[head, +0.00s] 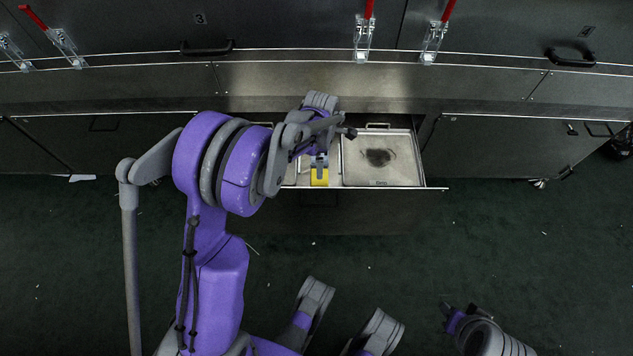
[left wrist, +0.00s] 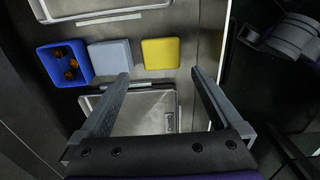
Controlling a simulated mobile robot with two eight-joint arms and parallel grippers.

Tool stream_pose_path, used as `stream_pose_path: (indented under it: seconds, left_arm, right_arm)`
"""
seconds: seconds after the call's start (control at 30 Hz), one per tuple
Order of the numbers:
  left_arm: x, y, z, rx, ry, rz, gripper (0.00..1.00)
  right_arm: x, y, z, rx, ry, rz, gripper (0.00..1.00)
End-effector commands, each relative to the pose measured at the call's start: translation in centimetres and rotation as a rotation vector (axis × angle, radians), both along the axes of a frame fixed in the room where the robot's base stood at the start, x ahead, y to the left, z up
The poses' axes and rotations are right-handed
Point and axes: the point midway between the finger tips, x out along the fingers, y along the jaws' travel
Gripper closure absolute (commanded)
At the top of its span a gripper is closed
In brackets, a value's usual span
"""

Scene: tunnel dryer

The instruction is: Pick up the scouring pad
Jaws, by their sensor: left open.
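A yellow rectangular pad (left wrist: 160,53) lies flat in the open drawer, beside a pale grey-blue pad (left wrist: 110,55). I cannot tell for sure from the pictures which one is the scouring pad. My left gripper (left wrist: 160,73) is open and empty, its fingers spread with the yellow pad just beyond the gap between the tips. In the head view the left gripper (head: 320,161) hangs over the drawer, and part of the yellow pad (head: 319,178) shows below it; the grey-blue pad is not clear there. My right gripper (head: 448,312) is at the lower right, too small and dark to read.
A blue box (left wrist: 58,48) with orange-brown pieces stands beside the grey-blue pad. A metal tray (head: 358,160) with a dark patch fills the drawer's right side. The drawer's front edge (head: 420,188) and the steel dryer front bound the space. The dark green floor is mostly clear.

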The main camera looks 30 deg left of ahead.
Motion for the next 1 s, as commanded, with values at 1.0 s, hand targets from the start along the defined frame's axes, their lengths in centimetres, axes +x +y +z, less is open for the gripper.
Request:
stream_pose_path:
  seconds: [1.0]
  left_arm:
    - [-0.3,-0.1,-9.0,0.001,-0.001,-0.002,0.16]
  right_arm:
    - [0.4,0.0,-3.1,0.000,0.009,0.000,0.58]
